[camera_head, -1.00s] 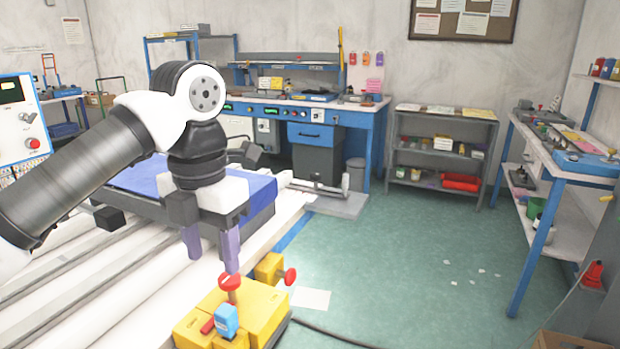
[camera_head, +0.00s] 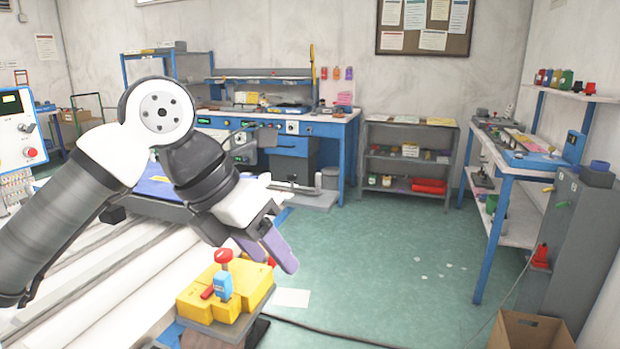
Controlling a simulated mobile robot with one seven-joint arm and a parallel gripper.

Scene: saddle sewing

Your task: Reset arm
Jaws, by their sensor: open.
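My gripper (camera_head: 266,252) is open, with its two purple-grey fingers tilted down and to the right. Nothing shows between the fingers. It hangs just above and behind a yellow control box (camera_head: 258,285) with a red mushroom button (camera_head: 223,256) and a blue switch (camera_head: 222,285) on top. Whether a finger touches the box cannot be told. My arm reaches in from the left edge.
A white bed with rails (camera_head: 95,275) lies at the left, partly behind my arm. A blue workbench (camera_head: 330,128) and a grey shelf (camera_head: 408,160) stand at the back. A side table (camera_head: 500,190), grey cabinet (camera_head: 580,235) and cardboard box (camera_head: 530,332) are at right.

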